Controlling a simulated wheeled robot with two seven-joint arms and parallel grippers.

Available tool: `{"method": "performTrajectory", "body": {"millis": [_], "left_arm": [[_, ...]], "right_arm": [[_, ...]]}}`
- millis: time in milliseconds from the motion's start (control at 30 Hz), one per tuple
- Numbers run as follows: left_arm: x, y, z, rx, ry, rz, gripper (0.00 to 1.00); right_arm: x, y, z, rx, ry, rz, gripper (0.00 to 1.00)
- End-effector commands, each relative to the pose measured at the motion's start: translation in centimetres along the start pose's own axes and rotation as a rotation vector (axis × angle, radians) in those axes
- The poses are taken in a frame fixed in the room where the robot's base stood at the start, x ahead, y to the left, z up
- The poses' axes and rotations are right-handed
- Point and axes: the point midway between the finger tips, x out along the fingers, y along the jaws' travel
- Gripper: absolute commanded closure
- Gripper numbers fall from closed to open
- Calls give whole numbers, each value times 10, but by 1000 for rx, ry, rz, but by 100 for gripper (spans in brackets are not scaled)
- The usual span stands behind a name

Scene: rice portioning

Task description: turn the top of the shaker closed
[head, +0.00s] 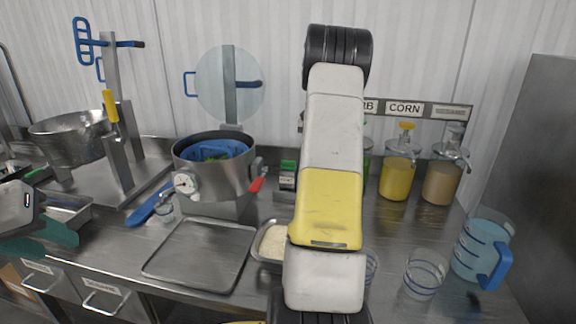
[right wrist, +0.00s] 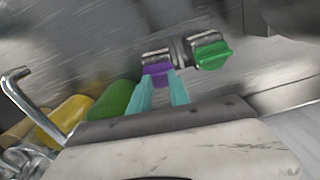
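In the right wrist view, a shaker with a purple top (right wrist: 157,70) sits in a metal holder beside one with a green top (right wrist: 212,52). The green top also shows in the head view (head: 288,166), just left of my right arm. The purple one is hidden there behind that arm. My right gripper (right wrist: 161,80) has its two teal fingers apart, with the tips on either side of the purple top; whether they touch it is unclear. My left gripper (head: 45,240) is at the far left, its teal fingers apart and seemingly empty.
A pot with a blue insert (head: 185,182) and gauge stands left of the shakers. An empty tray (head: 160,262) and a rice pan (head: 262,251) lie in front. Dispenser jars (head: 396,180), a clear cup (head: 424,275) and a blue-handled jug (head: 478,252) stand at right.

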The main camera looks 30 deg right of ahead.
Motion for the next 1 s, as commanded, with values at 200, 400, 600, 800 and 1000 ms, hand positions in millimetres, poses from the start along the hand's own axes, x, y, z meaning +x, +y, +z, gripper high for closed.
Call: {"method": "performTrajectory", "body": {"millis": [200, 400, 600, 800, 1000], "left_arm": [[0, 0, 0, 0, 0, 0, 64], [0, 0, 0, 0, 0, 0, 64], [0, 0, 0, 0, 0, 0, 64], [0, 0, 0, 0, 0, 0, 64], [0, 0, 0, 0, 0, 0, 64]], "right_arm": [[-13, 2, 4, 0, -20, 8, 71], [-35, 0, 2, -2, -15, 5, 71], [-56, -1, 2, -3, -13, 3, 71], [-70, -1, 2, -3, -12, 3, 71], [-72, -1, 2, -3, -12, 2, 71]]}}
